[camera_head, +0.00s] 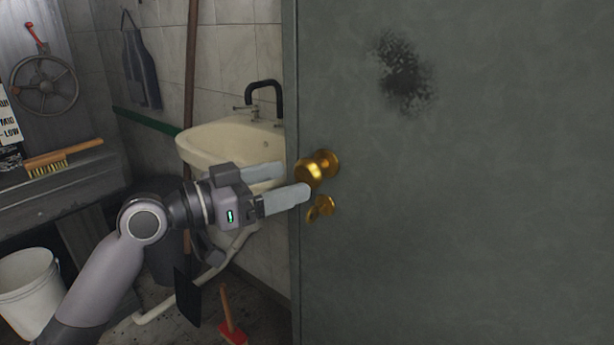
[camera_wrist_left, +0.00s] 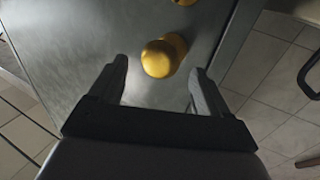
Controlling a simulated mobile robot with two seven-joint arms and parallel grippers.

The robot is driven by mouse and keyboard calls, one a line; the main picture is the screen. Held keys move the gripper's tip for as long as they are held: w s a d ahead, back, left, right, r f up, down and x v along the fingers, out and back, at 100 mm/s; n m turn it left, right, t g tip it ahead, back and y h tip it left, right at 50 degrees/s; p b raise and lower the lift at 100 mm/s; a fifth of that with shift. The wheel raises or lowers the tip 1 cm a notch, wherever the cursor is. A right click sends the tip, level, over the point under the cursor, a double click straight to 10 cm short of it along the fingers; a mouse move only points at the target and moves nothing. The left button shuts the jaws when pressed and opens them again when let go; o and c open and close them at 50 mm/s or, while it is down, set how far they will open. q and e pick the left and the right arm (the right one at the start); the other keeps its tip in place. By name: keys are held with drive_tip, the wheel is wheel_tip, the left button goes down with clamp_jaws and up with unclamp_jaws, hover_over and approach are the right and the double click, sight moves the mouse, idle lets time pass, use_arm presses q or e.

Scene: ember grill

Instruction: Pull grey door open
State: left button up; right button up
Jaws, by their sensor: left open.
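The grey door (camera_head: 460,200) fills the right half of the head view, with a dark smudge high on it. A round brass knob (camera_head: 316,168) is near its left edge, with a small brass thumb-turn (camera_head: 321,208) below it. My left gripper (camera_head: 296,180) is open at the knob, its fingers pointing toward the door. In the left wrist view the knob (camera_wrist_left: 163,57) lies between and just beyond the two open fingertips (camera_wrist_left: 160,72), with no visible contact. The door (camera_wrist_left: 110,40) is behind it. My right gripper is not in view.
A cream sink (camera_head: 225,140) with a black tap stands behind my left gripper. A workbench (camera_head: 60,190) with a wire brush (camera_head: 62,160) is at the left. A white bucket (camera_head: 28,290) and a red-headed tool (camera_head: 231,325) are on the floor.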

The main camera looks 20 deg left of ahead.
sight(300, 178)
use_arm(q)
drive_tip(key=shift+p+x, duration=0.35)
drive_tip(key=shift+x, duration=2.25)
clamp_jaws()
